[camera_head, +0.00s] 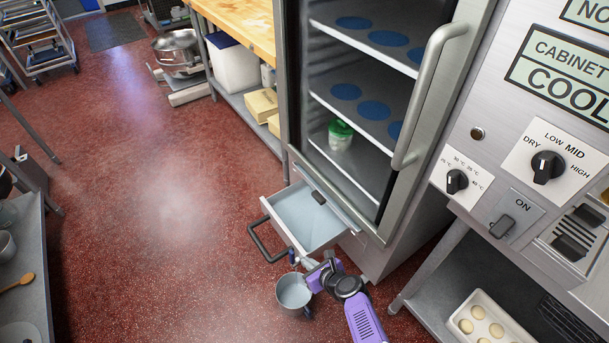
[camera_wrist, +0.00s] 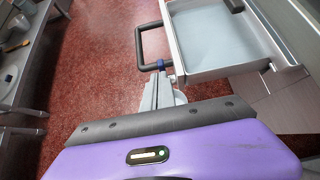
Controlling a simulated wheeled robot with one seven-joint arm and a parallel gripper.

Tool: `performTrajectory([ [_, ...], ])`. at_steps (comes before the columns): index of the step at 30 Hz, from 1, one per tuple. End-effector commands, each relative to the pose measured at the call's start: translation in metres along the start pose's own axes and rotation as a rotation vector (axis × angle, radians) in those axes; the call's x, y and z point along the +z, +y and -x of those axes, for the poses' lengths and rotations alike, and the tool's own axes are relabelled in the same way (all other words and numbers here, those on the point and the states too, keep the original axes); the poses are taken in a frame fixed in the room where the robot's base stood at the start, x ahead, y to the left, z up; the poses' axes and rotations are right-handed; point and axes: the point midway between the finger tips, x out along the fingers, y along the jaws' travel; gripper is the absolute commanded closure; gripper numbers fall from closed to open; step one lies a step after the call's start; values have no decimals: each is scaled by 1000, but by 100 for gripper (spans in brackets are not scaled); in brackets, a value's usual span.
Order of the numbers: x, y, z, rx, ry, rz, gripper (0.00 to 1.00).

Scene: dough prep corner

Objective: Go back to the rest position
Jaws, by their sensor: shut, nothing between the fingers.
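My gripper (camera_head: 293,257) is low in front of the cabinet, at the front of a pulled-out drawer (camera_head: 304,217). In the wrist view my gripper (camera_wrist: 161,68) has its narrow fingers together with nothing seen between them. Its blue tips appear beside the near end of the drawer's black handle (camera_wrist: 139,46); I cannot tell whether they touch. My purple arm comes up from the bottom of the head view.
A grey round vessel (camera_head: 293,291) shows just below my gripper. The tall cabinet (camera_head: 392,217) holds a green-lidded jar (camera_head: 341,131) and blue discs. A tray of dough balls (camera_head: 468,306) is at lower right. A bench (camera_head: 25,290) stands left; red floor between is clear.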

Motion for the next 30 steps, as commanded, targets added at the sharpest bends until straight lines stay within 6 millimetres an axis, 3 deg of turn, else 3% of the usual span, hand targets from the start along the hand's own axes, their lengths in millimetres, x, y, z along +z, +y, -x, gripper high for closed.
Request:
performTrajectory([
  [5,0,0,0,0,0,9,100],
  [10,0,-6,0,-22,3,137,100],
  [15,44,-44,9,-145,-32,483,100],
  [17,50,-59,19,-200,-29,630,100],
  [23,47,-100,72,-385,40,1105,100],
  [26,37,-114,112,-479,106,1358,100],
  [30,24,-116,176,-593,214,1696,100],
])
